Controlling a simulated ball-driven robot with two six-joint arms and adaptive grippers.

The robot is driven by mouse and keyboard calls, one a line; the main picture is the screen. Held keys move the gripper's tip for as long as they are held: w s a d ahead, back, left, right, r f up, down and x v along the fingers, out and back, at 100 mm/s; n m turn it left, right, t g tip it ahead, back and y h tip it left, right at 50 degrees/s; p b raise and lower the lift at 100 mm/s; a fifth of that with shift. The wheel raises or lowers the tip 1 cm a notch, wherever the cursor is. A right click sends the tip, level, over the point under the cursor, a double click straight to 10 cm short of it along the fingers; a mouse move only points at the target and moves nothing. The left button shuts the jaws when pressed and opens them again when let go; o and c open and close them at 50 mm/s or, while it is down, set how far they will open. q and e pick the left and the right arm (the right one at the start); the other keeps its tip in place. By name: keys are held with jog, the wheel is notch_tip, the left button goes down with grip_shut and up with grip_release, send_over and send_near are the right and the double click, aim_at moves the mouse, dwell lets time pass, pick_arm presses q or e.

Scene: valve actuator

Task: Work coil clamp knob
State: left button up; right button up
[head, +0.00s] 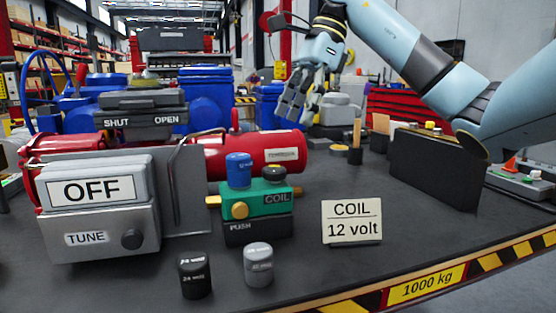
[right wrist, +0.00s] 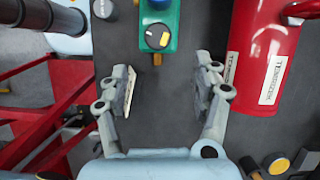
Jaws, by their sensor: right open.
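The green coil block (head: 262,204) stands on a black base on the dark table in the head view. A black knob (head: 274,174) sits on its top right, beside an upright blue cylinder (head: 238,169). A yellow round knob (head: 239,210) is on its front. In the right wrist view the black knob (right wrist: 157,37) shows from above with a pale mark, on the green block (right wrist: 172,14) at the top. My right gripper (head: 299,106) is open and empty, above and behind the block; its spread fingers (right wrist: 165,90) are apart from the knob. My left gripper is not in view.
A sign reading COIL 12 volt (head: 352,221) stands right of the block. Two loose caps, black (head: 195,274) and grey (head: 258,264), stand in front. A red cylinder (head: 270,150) lies behind; a grey OFF box (head: 100,218) is at left.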

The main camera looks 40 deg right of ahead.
jog(key=b, duration=0.1)
send_over(276, 168)
jog(key=d, duration=0.2)
jog(key=f, duration=0.3)
jog(key=s+f, duration=0.1)
jog(key=f, duration=0.1)
jog(key=x, duration=0.3)
jog(key=shift+w+a+f+b, duration=0.1)
jog(key=shift+w+f+b, duration=0.05)
jog(key=shift+f+b, duration=0.15)
jog(key=shift+w+a+f, duration=0.1)
jog(key=shift+a+f, duration=0.05)
jog(key=shift+f, duration=0.25)
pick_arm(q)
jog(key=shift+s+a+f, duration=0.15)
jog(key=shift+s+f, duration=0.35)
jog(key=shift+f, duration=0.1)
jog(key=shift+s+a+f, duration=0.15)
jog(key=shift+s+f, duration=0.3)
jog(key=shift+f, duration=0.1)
pick_arm(e)
jog(key=c, duration=1.2)
